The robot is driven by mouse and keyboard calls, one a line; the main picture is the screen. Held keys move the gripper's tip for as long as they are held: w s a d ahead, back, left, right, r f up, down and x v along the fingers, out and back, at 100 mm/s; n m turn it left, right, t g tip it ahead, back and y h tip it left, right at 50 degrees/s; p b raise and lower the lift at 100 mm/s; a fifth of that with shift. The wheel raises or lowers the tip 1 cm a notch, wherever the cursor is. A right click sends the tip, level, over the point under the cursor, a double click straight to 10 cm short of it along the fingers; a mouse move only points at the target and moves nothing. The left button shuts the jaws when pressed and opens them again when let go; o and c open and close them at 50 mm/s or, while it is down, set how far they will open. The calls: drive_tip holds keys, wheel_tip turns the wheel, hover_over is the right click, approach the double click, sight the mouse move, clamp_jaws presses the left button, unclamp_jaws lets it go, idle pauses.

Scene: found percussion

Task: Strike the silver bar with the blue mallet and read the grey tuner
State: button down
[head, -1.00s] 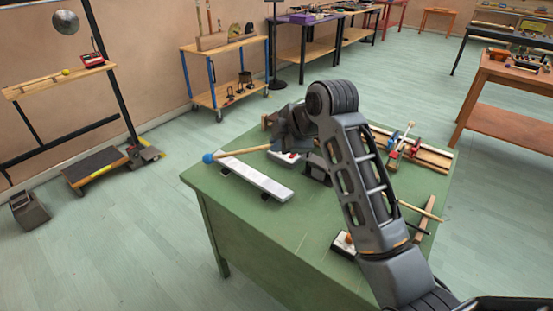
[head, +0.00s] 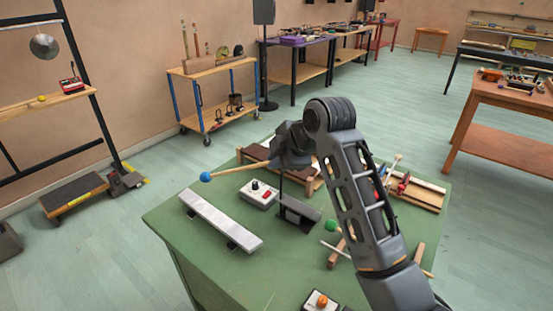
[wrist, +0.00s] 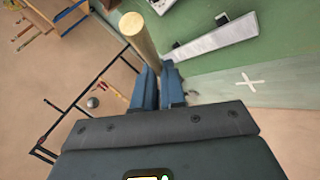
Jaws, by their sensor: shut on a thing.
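My gripper (head: 272,158) is shut on the wooden shaft of the blue mallet. The blue mallet's round head (head: 205,177) points left in the head view, above and apart from the silver bar's far end. In the wrist view the shaft (wrist: 138,36) rises from between the blue fingers (wrist: 158,80); the mallet head is not seen there. The silver bar (head: 220,221) lies on two dark supports on the green table; it also shows in the wrist view (wrist: 215,40). No reading is legible.
A dark block on a stand (head: 298,213) stands right of the box. A green-headed mallet (head: 331,226) and a white box with an orange button (head: 320,301) are nearer. A wooden rack (head: 420,193) is at right. The green table (head: 190,252) is bare at front left.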

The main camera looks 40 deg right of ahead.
sight(253, 167)
drive_tip(key=shift+d, duration=0.15)
drive_tip(key=shift+r+p, duration=0.15)
drive_tip(key=shift+p, duration=0.15)
wheel_tip(253, 167, down, 5)
drive_tip(key=b, duration=0.2)
drive_tip(key=shift+b, duration=0.4)
wheel_tip(253, 167, down, 5)
drive_tip(key=w+a+g+h, duration=0.1)
drive_tip(key=w+a, duration=0.1)
drive_tip(key=shift+n, duration=0.3)
drive_tip(key=r+p, duration=0.1)
drive_tip(key=r, duration=0.1)
drive_tip(key=r+p, duration=0.4)
drive_tip(key=shift+s+d, duration=0.25)
